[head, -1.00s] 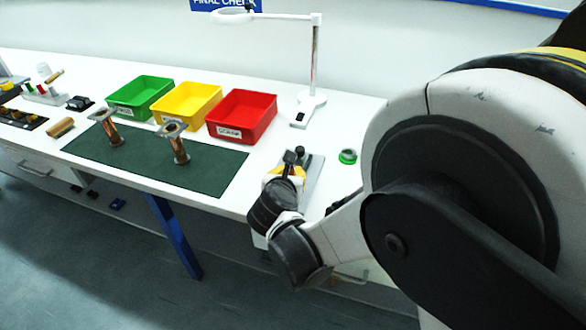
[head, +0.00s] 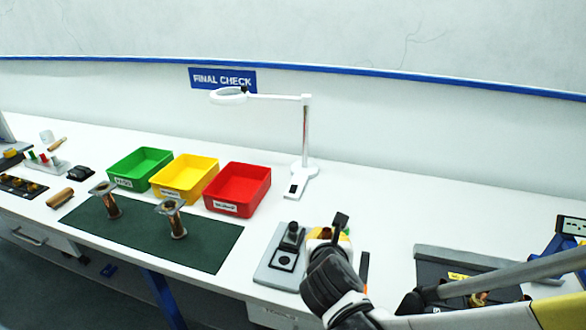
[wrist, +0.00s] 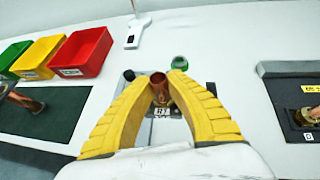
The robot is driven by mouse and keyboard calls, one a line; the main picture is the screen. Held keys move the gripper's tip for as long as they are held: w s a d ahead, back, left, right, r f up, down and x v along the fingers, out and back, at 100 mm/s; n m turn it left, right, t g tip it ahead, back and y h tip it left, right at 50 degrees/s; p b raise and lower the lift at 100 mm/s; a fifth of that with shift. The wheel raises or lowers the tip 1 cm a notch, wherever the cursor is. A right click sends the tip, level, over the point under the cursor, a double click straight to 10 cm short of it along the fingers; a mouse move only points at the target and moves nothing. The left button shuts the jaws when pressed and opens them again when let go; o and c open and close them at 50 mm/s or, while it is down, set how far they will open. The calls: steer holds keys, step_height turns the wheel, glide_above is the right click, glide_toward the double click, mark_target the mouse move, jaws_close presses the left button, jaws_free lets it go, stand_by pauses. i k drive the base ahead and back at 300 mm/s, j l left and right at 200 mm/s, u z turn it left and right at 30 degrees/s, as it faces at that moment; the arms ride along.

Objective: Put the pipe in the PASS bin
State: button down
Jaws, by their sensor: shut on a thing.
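The copper pipe (wrist: 160,84) stands between the yellow fingertips of my gripper (wrist: 158,88) in the wrist view, its open end showing. My gripper is shut on it, just above or at the grey fixture. In the head view my gripper (head: 328,236) is beside the fixture's black knob, and the pipe is hidden. The green bin (head: 140,168) stands at the left end of a row of three; its label is too small to read surely. It also shows in the wrist view (wrist: 12,56). The pipe is well right of the bins.
Two flanged copper parts stand on the dark green mat (head: 215,250). A magnifier lamp (head: 304,140) rises behind. The grey fixture (head: 268,270) is close to my gripper. A dark tray (head: 440,262) lies right.

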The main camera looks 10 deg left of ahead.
mark_target(143, 168)
steer(key=i+j, duration=0.15)
steer(key=j, duration=0.45)
steer(key=i+j, duration=0.1)
steer(key=j, duration=0.55)
steer(key=i+j+z, duration=0.1)
steer(key=j, duration=0.5)
steer(key=i+j, duration=0.15)
steer(key=j, duration=0.45)
steer(key=i+j+z, duration=0.1)
steer(key=j, duration=0.55)
steer(key=i+j, duration=0.1)
steer(key=j, duration=0.5)
steer(key=i+j, duration=0.1)
steer(key=j, duration=0.55)
steer(key=z, duration=0.05)
